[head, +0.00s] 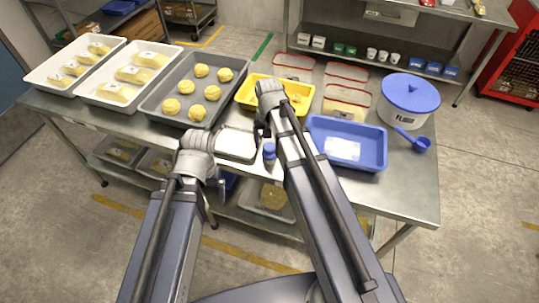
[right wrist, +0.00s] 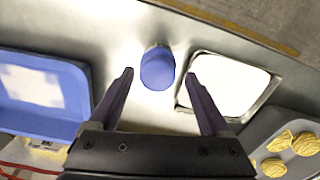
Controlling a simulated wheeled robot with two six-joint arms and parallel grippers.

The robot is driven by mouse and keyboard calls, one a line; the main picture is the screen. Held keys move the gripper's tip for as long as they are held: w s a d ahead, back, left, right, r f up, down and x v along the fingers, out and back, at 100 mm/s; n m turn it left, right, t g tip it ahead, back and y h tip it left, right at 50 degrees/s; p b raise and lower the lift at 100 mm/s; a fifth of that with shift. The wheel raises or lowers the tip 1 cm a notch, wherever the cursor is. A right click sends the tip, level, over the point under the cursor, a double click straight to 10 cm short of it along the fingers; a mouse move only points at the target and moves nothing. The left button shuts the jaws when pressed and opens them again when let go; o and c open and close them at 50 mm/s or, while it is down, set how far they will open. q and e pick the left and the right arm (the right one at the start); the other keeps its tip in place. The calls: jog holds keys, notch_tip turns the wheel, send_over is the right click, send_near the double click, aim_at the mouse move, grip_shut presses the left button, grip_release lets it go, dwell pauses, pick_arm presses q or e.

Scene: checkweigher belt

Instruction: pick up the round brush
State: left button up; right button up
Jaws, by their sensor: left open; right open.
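The round brush, which I take to be the small upright piece with a blue round top (head: 269,150), stands on the steel table near its front edge. In the right wrist view the blue top (right wrist: 157,70) lies between and just ahead of the open fingers of my right gripper (right wrist: 159,78), apart from both. In the head view my right gripper (head: 262,128) hangs beside the brush, its fingers partly hidden by its own arm. My left gripper (head: 217,188) is open and empty at the table's front edge, left of the brush.
A shallow metal tray (head: 236,144) lies close left of the brush, and a blue tray (head: 375,161) stands to its right. A yellow tray (head: 246,98) is behind. A grey tray (head: 153,105) holds dough balls. A flour tub (head: 408,100) and blue scoop (head: 421,144) are at right.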

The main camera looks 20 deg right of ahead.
aim_at(270, 146)
notch_tip(270, 146, down, 5)
jog(key=b, duration=0.4)
jog(key=shift+s+d, duration=0.1)
jog(key=shift+s, duration=0.05)
jog(key=shift+r, duration=0.15)
jog(key=c, duration=1.2)
jog(key=shift+o, duration=0.2)
jog(key=shift+r, duration=0.15)
notch_tip(270, 146, up, 10)
jog(key=p, duration=1)
